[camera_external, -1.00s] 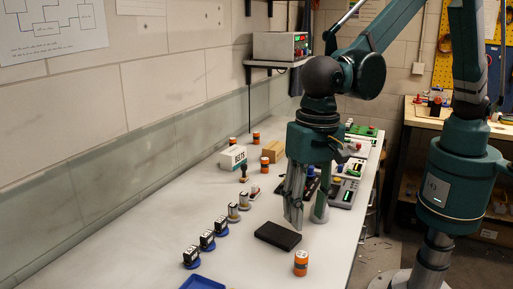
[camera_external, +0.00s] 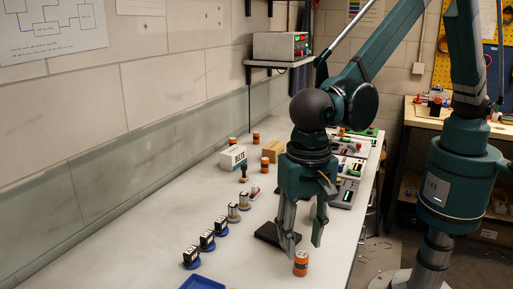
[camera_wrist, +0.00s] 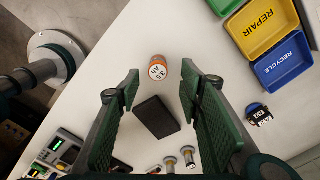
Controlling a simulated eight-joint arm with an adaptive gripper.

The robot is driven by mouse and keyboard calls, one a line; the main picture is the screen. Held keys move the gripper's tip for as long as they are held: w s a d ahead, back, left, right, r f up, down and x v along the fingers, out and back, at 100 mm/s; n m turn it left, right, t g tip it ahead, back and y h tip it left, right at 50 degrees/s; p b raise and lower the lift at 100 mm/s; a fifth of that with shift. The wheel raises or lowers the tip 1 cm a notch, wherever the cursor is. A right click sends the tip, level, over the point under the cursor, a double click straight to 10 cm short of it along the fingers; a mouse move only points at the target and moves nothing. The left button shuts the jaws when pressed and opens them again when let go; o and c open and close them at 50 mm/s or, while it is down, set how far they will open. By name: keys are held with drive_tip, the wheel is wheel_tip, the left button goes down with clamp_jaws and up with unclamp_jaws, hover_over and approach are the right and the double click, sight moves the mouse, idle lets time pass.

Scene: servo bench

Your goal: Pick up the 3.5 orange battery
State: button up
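The orange battery (camera_wrist: 158,69), with a white top marked 3.5 Ah, stands upright on the white bench in the wrist view. It also shows near the bench's front edge in the external view (camera_external: 301,263). My gripper (camera_wrist: 156,82) is open and empty, its fingers spread wide. In the external view my gripper (camera_external: 304,244) hangs over the bench, just behind and above the battery. The battery shows between the finger lines in the wrist view, beyond the tips. I cannot tell the exact height of the fingertips.
A black flat block (camera_wrist: 157,116) lies close to the battery. A yellow REPAIR bin (camera_wrist: 262,27) and a blue RECYCLE bin (camera_wrist: 283,62) stand to the right in the wrist view. Several small items on blue bases (camera_external: 207,240) line the bench.

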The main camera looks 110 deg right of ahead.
sight(302, 254)
drive_tip(key=shift+f, duration=0.8)
drive_tip(key=shift+s+f, duration=0.15)
drive_tip(key=shift+f, duration=2.45)
drive_tip(key=shift+c, duration=0.2)
drive_tip(key=c, duration=1)
